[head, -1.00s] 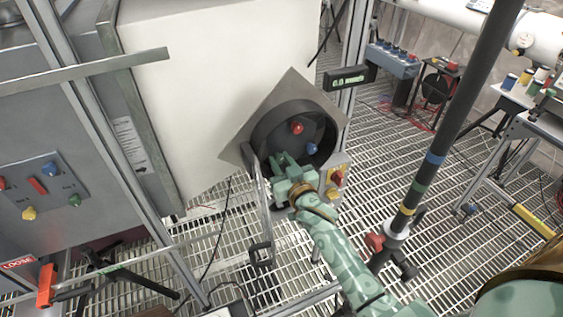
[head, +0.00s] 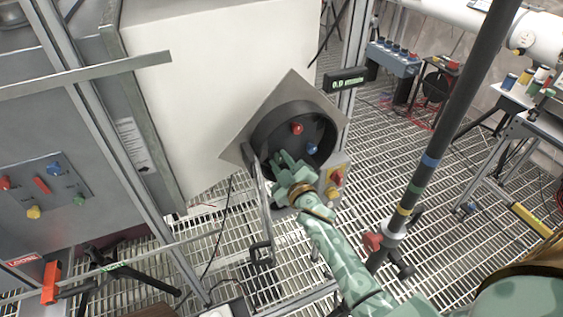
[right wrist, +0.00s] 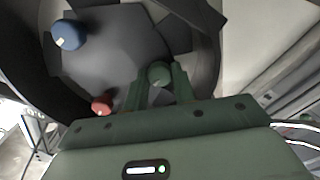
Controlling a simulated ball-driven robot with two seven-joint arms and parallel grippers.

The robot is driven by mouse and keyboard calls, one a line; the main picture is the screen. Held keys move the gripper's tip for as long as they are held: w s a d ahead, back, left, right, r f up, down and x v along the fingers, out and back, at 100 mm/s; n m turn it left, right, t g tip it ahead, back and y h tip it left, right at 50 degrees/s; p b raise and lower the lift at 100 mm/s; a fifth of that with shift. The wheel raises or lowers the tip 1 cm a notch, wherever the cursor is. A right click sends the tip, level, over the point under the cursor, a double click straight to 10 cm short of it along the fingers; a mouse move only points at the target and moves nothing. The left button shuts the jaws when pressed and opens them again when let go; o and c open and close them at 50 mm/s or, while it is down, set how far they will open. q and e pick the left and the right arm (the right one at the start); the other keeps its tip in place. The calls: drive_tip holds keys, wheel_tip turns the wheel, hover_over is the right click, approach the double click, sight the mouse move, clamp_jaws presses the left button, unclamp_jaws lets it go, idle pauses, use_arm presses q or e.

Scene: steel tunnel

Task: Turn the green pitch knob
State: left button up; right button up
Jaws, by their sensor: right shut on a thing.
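The green pitch knob (right wrist: 160,74) is a small round knob on a dark panel inside a round black housing (head: 262,132). It shows in the right wrist view between my fingers; in the head view my gripper hides it. My right gripper (head: 284,163) reaches into the lower part of the housing. In the right wrist view its two fingers (right wrist: 161,84) are shut on the green knob, one on each side. A red knob (head: 296,128) and a blue knob (head: 311,148) sit on the same panel. My left gripper is not in view.
A metal handle (head: 260,215) hangs close left of my right wrist. A dark striped pole (head: 430,160) stands right of my arm. Grating floor lies below.

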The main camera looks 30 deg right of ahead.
drive_tip(key=shift+n, duration=0.5)
drive_tip(key=o, duration=1)
drive_tip(key=shift+s, duration=0.1)
drive_tip(key=s, duration=0.5)
drive_tip(key=s+p, duration=0.1)
drive_tip(key=s, duration=0.4)
drive_tip(key=s+a, duration=0.1)
drive_tip(key=s, duration=0.5)
drive_tip(key=shift+s, duration=0.1)
